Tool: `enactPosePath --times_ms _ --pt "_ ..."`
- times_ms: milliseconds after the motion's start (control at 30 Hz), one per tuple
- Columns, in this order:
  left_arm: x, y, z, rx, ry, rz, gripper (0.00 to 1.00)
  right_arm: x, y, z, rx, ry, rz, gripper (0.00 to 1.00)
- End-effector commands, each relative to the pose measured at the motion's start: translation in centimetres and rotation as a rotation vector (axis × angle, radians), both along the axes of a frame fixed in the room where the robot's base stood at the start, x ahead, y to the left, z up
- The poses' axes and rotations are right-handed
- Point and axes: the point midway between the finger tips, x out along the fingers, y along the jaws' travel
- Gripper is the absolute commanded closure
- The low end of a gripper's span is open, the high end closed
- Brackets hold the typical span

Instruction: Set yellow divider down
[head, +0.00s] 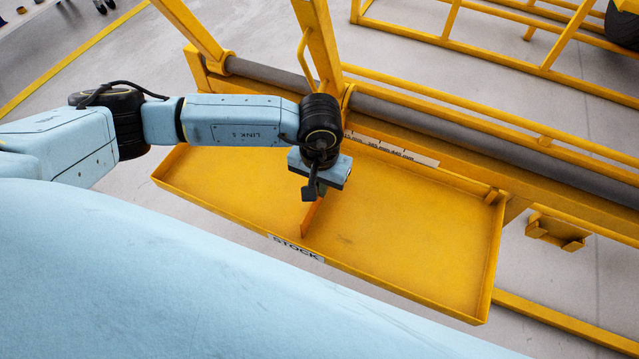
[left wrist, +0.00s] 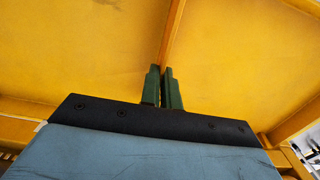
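The yellow divider (head: 312,218) is a thin upright plate across the middle of the yellow stock tray (head: 420,240), between its left and right halves. My left gripper (head: 312,190) is above the divider's near part, pointing down, and hides part of it. In the left wrist view, the two green fingers (left wrist: 163,88) are close together with the divider (left wrist: 173,35) running away from between their tips. They look shut on its top edge. Whether the divider's lower edge touches the tray floor is hard to tell. My right gripper is not in view.
A yellow frame with a grey roller (head: 450,125) runs behind the tray, and a slanted yellow post (head: 320,45) rises close to my left wrist. Both tray halves are empty. A black wheel (head: 622,22) shows at the top right.

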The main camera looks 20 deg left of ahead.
Motion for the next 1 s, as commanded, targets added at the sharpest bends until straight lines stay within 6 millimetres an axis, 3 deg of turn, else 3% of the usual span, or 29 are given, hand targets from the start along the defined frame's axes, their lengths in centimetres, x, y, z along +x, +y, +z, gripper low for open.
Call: enactPosePath --times_ms 233,400,433,800,867,1000 --pt "0.0 0.0 -0.3 0.0 0.0 0.0 1.0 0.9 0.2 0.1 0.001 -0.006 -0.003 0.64" --pt "0.0 0.0 -0.2 0.0 0.0 0.0 0.76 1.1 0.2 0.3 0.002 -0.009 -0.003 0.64" --pt "0.0 0.0 -0.2 0.0 0.0 0.0 0.75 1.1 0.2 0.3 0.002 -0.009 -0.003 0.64" --pt "0.0 0.0 0.0 0.0 0.0 0.001 0.75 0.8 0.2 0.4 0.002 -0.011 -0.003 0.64" --pt "0.0 0.0 0.2 0.0 0.0 0.001 0.75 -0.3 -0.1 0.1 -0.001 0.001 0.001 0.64" --pt "0.2 0.0 3.3 -0.001 -0.005 0.0 0.75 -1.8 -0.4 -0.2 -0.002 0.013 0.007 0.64"
